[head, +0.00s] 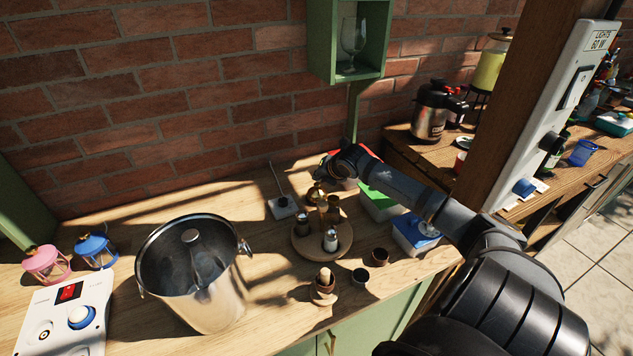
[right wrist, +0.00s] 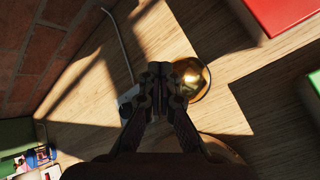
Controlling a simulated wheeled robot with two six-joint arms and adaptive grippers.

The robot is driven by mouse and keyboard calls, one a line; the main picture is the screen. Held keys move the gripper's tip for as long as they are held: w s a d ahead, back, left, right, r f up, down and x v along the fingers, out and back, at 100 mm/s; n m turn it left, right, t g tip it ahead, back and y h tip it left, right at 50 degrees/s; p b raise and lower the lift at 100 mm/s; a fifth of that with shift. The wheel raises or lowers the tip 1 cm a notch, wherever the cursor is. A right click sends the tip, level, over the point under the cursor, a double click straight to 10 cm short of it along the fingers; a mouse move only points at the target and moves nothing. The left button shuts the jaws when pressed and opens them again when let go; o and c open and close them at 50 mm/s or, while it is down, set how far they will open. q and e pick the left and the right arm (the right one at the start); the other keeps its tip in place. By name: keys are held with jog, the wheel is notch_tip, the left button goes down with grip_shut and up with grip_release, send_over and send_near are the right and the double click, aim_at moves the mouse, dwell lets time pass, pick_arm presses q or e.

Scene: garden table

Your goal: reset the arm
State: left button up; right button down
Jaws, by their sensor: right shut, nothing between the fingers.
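My right arm (head: 400,189) reaches in from the lower right over the wooden table (head: 130,207). My right gripper (head: 322,172) is at its far end, near the brick wall. In the right wrist view the fingers (right wrist: 160,75) are together, with nothing held between them. A round brass object (right wrist: 191,79) shows just right of the fingertips and is partly covered by them. Whether they touch cannot be told. My left gripper is not in view.
A metal bucket (head: 195,275) stands on the left. A round wooden tray (head: 309,251) with shakers is in the middle. Green (head: 377,205) and blue (head: 414,236) boxes lie under and beside my arm. A green shelf (head: 327,45) with a glass hangs above. A wooden post (head: 513,110) stands right.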

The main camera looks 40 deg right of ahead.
notch_tip(320, 180, up, 6)
jog(key=p, duration=0.5)
jog(key=shift+r+p, duration=0.1)
jog(key=shift+p, duration=0.2)
dwell(0.5)
